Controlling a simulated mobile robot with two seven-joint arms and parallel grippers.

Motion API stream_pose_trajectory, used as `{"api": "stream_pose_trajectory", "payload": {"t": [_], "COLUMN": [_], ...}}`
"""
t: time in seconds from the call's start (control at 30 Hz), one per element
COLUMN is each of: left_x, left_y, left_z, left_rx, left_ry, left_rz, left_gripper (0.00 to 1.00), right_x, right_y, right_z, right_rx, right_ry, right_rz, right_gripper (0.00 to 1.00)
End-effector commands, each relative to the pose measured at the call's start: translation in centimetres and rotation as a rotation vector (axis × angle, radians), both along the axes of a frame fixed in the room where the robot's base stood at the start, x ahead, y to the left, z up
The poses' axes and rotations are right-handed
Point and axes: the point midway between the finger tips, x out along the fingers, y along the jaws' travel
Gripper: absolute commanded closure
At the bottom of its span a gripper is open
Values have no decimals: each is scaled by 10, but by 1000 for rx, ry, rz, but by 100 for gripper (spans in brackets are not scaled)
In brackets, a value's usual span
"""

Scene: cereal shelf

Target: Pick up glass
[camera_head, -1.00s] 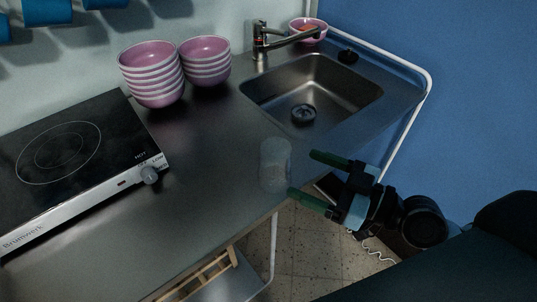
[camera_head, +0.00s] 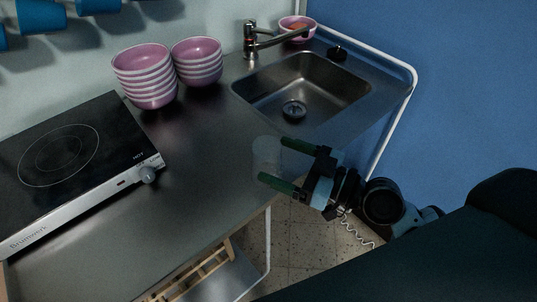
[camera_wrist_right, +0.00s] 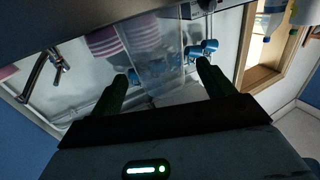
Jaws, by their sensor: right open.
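The clear glass (camera_head: 267,157) stands upright near the front edge of the steel counter (camera_head: 195,190), left of the sink. My right gripper (camera_head: 272,161) comes in from the right, open, with its two green fingers reaching to the glass. The fingertips appear to be at either side of its near half; I cannot tell whether they touch it. In the right wrist view the transparent glass (camera_wrist_right: 158,75) shows ahead, between the two spread fingers (camera_wrist_right: 160,80). My left gripper is not in view.
A sink (camera_head: 300,92) with a faucet (camera_head: 252,42) lies behind the glass. Two stacks of pink bowls (camera_head: 145,78) stand at the back. A black hotplate (camera_head: 70,160) is at left. Blue mugs (camera_head: 40,15) hang on the wall. A white rail (camera_head: 395,120) runs along the right end.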

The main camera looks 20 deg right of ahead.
Motion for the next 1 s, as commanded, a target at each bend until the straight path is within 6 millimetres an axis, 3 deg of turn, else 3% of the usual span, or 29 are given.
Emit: {"api": "stream_pose_trajectory", "payload": {"t": [0.03,0.2,0.57,1.0], "left_x": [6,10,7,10], "left_y": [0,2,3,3], "left_z": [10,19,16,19], "left_rx": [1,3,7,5], "left_ry": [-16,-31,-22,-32], "left_rz": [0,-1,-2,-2], "left_gripper": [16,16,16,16], "right_x": [6,21,27,26], "right_y": [5,18,25,24], "right_z": [10,9,5,5], "right_rx": [6,4,0,1], "right_ry": [-11,-7,-1,-3], "right_rz": [-2,-2,0,-1], "right_gripper": [19,19,19,72]}}
